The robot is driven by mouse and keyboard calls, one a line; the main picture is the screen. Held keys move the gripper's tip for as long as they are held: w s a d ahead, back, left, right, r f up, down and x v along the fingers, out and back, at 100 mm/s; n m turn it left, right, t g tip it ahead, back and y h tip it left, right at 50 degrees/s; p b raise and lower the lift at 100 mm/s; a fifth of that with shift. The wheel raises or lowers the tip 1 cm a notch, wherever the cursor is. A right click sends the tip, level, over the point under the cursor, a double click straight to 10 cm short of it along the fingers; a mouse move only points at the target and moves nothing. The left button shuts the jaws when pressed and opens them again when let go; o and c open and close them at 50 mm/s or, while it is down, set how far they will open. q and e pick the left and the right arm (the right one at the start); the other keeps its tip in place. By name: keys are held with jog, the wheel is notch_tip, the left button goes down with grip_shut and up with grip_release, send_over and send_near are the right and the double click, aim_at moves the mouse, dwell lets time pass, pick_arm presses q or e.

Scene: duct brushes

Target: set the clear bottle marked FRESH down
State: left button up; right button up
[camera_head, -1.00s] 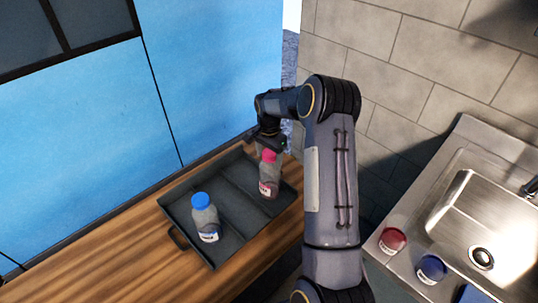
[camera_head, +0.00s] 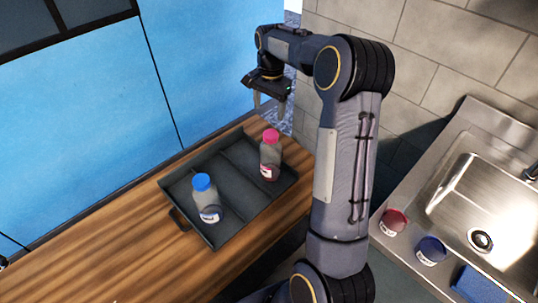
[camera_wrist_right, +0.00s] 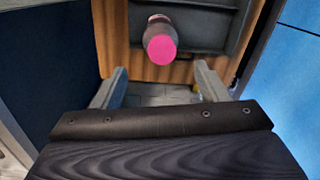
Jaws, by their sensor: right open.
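A clear bottle with a pink cap (camera_head: 270,150) stands upright in the right part of the dark tray (camera_head: 226,236). Its label is too small to read. A second clear bottle with a blue cap (camera_head: 206,198) stands upright in the left part of the tray, its label also unreadable. My right gripper (camera_head: 269,104) is open and empty, above and behind the pink-capped bottle and apart from it. In the right wrist view the pink cap (camera_wrist_right: 161,49) shows beyond the spread fingers (camera_wrist_right: 158,84). My left gripper is not in view.
The tray sits on a wooden counter (camera_head: 130,250) against a blue panel wall (camera_head: 80,130). At the right are a metal sink (camera_head: 470,200), a red-lidded jar (camera_head: 392,222), a blue-lidded jar (camera_head: 431,250) and a blue block (camera_head: 474,284). The counter left of the tray is clear.

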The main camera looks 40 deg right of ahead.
jog(key=s+a+r+n+t+y, duration=0.25)
jog(key=s+a+r+n, duration=0.45)
jog(key=s+a, duration=0.55)
jog(key=s+a+f+n+t, duration=0.1)
jog(key=s+a+n, duration=0.2)
jog(key=s+a, duration=0.2)
jog(key=s+a+f+n+t+y, duration=0.1)
jog(key=s+a+f+n, duration=0.1)
jog(key=s, duration=0.8)
jog(key=a+n, duration=0.1)
jog(key=a, duration=0.1)
jog(key=shift+s+a+f+t, duration=0.15)
jog(key=shift+s+a+t, duration=0.2)
jog(key=shift+a, duration=0.05)
